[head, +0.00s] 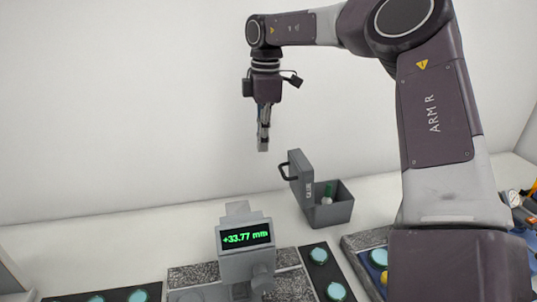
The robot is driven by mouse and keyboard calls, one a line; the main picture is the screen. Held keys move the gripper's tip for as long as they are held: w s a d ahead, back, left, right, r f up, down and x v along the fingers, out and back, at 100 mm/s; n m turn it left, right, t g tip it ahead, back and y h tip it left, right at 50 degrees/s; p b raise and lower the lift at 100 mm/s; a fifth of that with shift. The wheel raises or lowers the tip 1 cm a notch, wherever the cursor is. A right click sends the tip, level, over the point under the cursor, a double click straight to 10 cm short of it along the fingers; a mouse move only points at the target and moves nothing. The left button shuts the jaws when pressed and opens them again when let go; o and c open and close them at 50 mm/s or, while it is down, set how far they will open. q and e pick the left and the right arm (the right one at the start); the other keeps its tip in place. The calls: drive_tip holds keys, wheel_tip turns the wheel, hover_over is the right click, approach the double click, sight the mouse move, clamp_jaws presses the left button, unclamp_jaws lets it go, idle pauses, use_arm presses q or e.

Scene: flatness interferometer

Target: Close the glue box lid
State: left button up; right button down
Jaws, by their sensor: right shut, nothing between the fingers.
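The glue box (333,212) is a dark grey box on the white bench, right of the middle in the head view. A green-topped bottle (328,192) shows inside the box. My right gripper (263,148) is shut and empty, pointing down. In the picture it is above and left of the lid, apart from it. My left gripper is not in view.
Black trays with teal round pieces (318,255) lie along the front. Blue and yellow items (515,198) sit at the far right. The bench left of the box is clear.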

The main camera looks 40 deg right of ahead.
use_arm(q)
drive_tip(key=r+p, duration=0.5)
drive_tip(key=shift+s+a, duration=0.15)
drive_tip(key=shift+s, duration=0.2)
use_arm(e)
wheel_tip(320, 180, down, 8)
drive_tip(key=s+d, duration=0.2)
drive_tip(key=shift+d, duration=0.35)
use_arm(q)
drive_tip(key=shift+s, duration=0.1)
use_arm(e)
drive_tip(key=shift+s, duration=0.15)
